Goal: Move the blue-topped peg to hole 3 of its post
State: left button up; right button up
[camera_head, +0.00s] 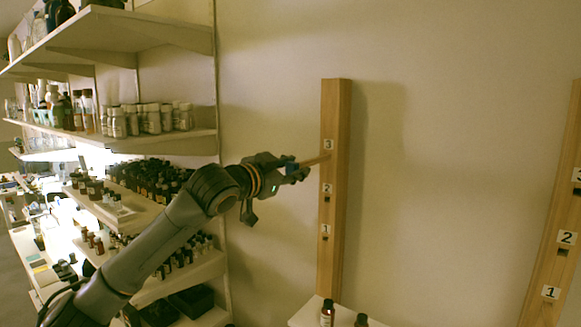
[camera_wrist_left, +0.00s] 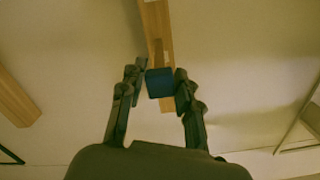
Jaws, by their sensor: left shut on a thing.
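My left gripper (camera_head: 292,172) is shut on the blue-topped peg (camera_head: 313,161), holding it by its blue top at the left side of the middle wooden post (camera_head: 336,230). The peg's wooden shaft points right and meets the post's front just below the label 3; whether its tip is inside the hole I cannot tell. Holes 1 and 2 show as dark, empty squares under their labels. In the left wrist view the blue top (camera_wrist_left: 160,83) sits between the two fingers (camera_wrist_left: 160,90), with the post (camera_wrist_left: 157,25) behind it. My right gripper is not in view.
A second numbered post (camera_head: 551,255) stands at the right edge. Wall shelves (camera_head: 125,30) full of bottles line the left side. A small white shelf (camera_head: 306,315) with two dark bottles sits at the middle post's foot. The wall between the posts is clear.

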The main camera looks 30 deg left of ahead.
pick_arm(q)
jog(key=shift+w+d+p, duration=0.1)
jog(key=shift+w+p, duration=0.55)
jog(key=shift+w, duration=0.6)
jog(key=o, duration=1.2)
jog(key=shift+o, duration=0.2)
jog(key=shift+s, duration=0.1)
jog(key=shift+s, duration=0.3)
jog(key=s, duration=1.1)
jog(key=shift+a+r, duration=0.2)
jog(key=shift+a, duration=0.15)
jog(key=shift+s, duration=0.15)
